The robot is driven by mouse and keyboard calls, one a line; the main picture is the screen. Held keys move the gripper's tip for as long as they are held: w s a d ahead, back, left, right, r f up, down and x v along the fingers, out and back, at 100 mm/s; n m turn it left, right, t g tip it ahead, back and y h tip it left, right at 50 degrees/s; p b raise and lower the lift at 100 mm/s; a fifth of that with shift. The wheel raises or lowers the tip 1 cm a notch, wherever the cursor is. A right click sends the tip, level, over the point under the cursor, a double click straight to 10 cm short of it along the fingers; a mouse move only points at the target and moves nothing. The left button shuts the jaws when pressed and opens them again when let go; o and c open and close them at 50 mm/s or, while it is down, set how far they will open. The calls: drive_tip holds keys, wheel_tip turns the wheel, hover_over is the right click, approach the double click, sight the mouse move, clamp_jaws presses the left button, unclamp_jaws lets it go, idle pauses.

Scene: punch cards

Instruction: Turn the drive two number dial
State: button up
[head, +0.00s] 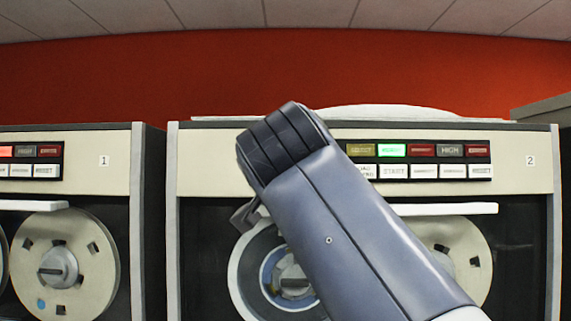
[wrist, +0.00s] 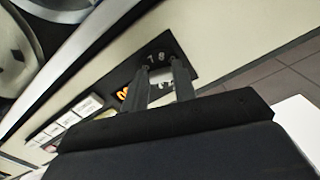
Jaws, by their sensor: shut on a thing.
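Drive two (head: 360,185) is the cabinet marked "2" on its cream front panel in the head view. My arm crosses in front of that panel and hides the number dial there. In the wrist view, the two dark fingers of my gripper (wrist: 160,69) reach to a black plate on the tilted panel. They are shut on the number dial (wrist: 160,77), a pale piece showing between them. White digits, which look like 7 and 8, show just beyond the fingertips. Further dial markings are hidden by the fingers.
In the head view, a row of lit and white buttons (head: 415,161) lies right of my arm. Tape reels (head: 455,255) sit below. Drive one (head: 85,145) stands to the left, across a narrow gap.

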drive_tip(key=shift+n, duration=0.3)
drive_tip(key=shift+d+n+p, duration=0.15)
drive_tip(key=shift+n+p, duration=0.7)
drive_tip(key=shift+n, duration=2.25)
drive_tip(key=o, duration=1)
